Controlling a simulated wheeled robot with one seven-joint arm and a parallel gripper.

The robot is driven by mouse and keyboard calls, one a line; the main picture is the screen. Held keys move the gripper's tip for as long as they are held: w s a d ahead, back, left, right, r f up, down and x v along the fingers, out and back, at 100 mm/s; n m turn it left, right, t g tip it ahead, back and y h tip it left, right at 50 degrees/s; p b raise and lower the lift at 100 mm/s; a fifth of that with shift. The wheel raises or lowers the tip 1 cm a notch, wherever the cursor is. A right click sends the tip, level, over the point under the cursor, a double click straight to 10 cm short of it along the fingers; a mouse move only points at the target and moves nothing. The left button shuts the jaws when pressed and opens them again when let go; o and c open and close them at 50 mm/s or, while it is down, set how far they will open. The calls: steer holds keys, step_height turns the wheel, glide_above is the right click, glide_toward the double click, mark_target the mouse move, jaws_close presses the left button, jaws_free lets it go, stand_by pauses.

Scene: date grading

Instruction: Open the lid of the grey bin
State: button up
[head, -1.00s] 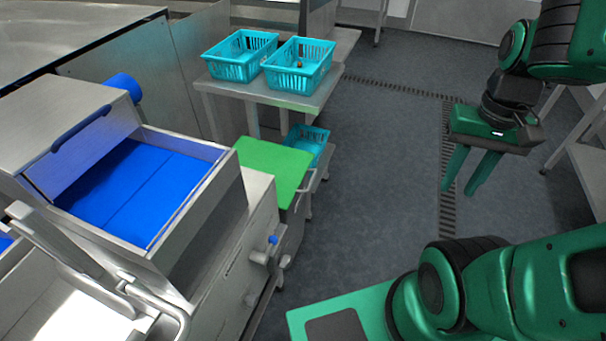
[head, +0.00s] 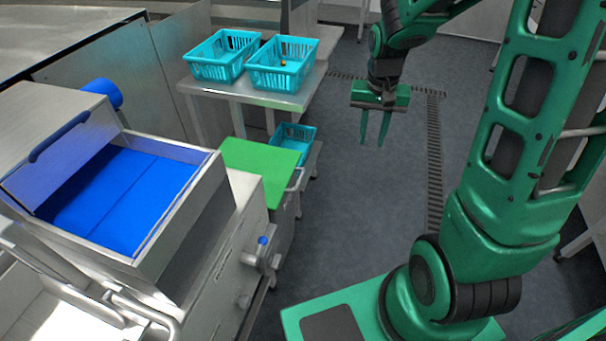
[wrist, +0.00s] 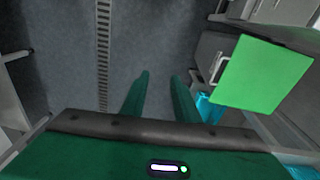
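The grey bin (head: 286,213) stands on the floor beside the steel machine, with a flat green lid (head: 258,168) on top. A pale bar handle (head: 298,180) shows at the lid's right side. The lid appears closed. In the wrist view, the green lid (wrist: 262,75) is at the upper right, with the handle (wrist: 217,69) at its left edge. My gripper (head: 374,142) is in the air over the floor, to the right of the bin and apart from it. Its two fingers (wrist: 161,78) are parted, with nothing between them.
Two turquoise baskets (head: 249,82) (head: 222,37) stand on a steel table (head: 297,98) behind the bin. Another turquoise basket (head: 306,131) sits lower, just behind the lid. The machine with a blue-lined hopper (head: 190,153) is left of the bin. Open floor lies to the bin's right.

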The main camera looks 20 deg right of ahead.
steer(key=w+a+f, duration=0.6)
steer(key=w+f, duration=0.2)
steer(key=w, duration=0.1)
steer(key=y, duration=0.2)
glide_toward(300, 178)
steer(key=shift+m+t, duration=0.3)
steer(key=shift+t, duration=0.1)
steer(key=f, duration=0.7)
steer(key=shift+a+f, duration=0.25)
steer(key=shift+a, duration=0.1)
